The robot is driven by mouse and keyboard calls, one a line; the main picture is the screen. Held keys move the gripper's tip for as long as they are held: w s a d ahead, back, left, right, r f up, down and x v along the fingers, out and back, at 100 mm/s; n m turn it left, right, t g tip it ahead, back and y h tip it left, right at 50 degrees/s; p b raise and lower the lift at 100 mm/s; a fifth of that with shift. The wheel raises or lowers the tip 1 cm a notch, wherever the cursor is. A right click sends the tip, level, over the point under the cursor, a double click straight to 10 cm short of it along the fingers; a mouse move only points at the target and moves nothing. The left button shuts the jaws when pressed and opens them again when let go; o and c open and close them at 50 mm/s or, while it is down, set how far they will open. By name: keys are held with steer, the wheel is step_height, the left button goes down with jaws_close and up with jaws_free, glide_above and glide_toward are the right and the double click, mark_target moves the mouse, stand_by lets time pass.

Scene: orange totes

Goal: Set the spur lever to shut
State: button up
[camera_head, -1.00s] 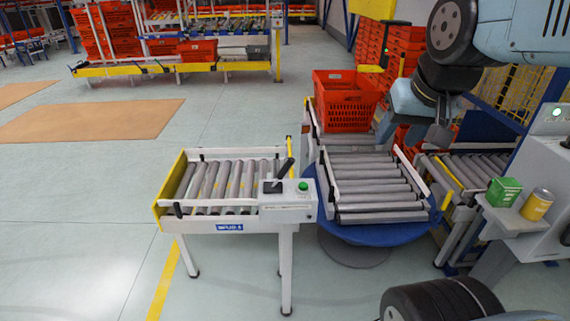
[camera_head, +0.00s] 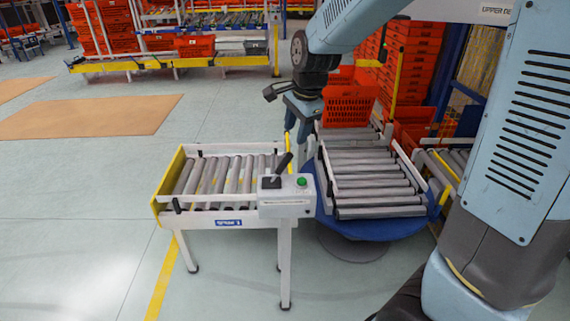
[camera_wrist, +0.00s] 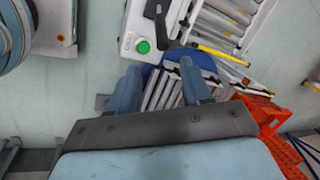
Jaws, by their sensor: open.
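The spur lever (camera_head: 283,163) is a black handle on the white control box (camera_head: 288,206) at the right end of the short spur conveyor (camera_head: 164,190). It leans up and to the right in the head view. A green button (camera_head: 301,180) sits beside it. In the wrist view the lever (camera_wrist: 160,18) is at the top, above and right of the green button (camera_wrist: 143,46). My gripper (camera_head: 303,122) is above and behind the box in the head view, apart from the lever. In the wrist view its two fingers (camera_wrist: 160,80) are spread and empty.
A blue turntable (camera_head: 402,229) with rollers stands right of the spur. A red-orange tote (camera_head: 347,104) sits behind it, with stacked totes (camera_head: 405,60) further back. A thin yellow post rises near the spur's far right corner. Floor to the left is open.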

mark_target(285, 163)
steer(key=x, duration=1.4)
steer(key=shift+w+a+f, duration=0.2)
steer(key=shift+a, duration=0.05)
steer(key=shift+c, duration=0.4)
jaws_close()
steer(key=shift+a, duration=0.1)
